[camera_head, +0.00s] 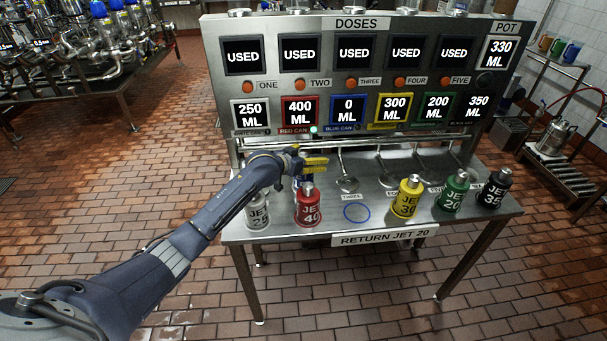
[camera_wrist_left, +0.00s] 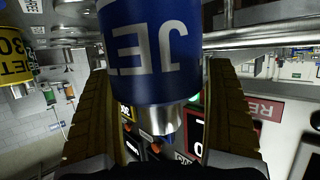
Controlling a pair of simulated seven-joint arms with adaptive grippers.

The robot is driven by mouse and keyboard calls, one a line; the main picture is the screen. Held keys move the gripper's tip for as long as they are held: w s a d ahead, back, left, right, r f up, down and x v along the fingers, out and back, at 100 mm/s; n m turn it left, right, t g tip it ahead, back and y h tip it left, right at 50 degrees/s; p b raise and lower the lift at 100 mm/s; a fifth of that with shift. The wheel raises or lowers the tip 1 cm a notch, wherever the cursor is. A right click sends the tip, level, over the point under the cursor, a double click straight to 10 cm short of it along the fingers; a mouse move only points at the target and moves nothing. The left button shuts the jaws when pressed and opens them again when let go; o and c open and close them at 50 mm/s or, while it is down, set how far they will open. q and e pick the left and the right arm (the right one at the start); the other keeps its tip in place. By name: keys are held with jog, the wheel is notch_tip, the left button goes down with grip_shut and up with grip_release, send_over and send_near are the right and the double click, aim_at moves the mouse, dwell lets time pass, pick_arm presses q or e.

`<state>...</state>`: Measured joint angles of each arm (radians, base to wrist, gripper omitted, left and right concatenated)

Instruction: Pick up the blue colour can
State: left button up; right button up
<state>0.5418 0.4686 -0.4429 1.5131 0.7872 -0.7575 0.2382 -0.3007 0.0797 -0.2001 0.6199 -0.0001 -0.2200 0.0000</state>
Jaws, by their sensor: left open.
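The blue can (camera_wrist_left: 155,55), with white lettering, fills the upper middle of the left wrist view, appearing upside down with its metal neck (camera_wrist_left: 160,120) below. My left gripper (camera_head: 316,165) is open, its yellow fingers on either side of the can; I cannot tell whether they touch it. In the head view the gripper is above and behind the red can (camera_head: 308,207), and the blue can is mostly hidden there. The blue ring (camera_head: 356,212) on the bench is empty. My right gripper is not in view.
A grey can (camera_head: 257,212) stands left of the red one. Yellow (camera_head: 407,198), green (camera_head: 452,193) and black (camera_head: 494,190) cans stand to the right. Taps and pipes run along the back below the dose panel (camera_head: 355,75). The bench (camera_head: 330,222) is clear around the blue ring.

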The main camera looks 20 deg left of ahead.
pick_arm(q)
grip_shut()
dwell(0.6)
jog(key=shift+r, duration=0.1)
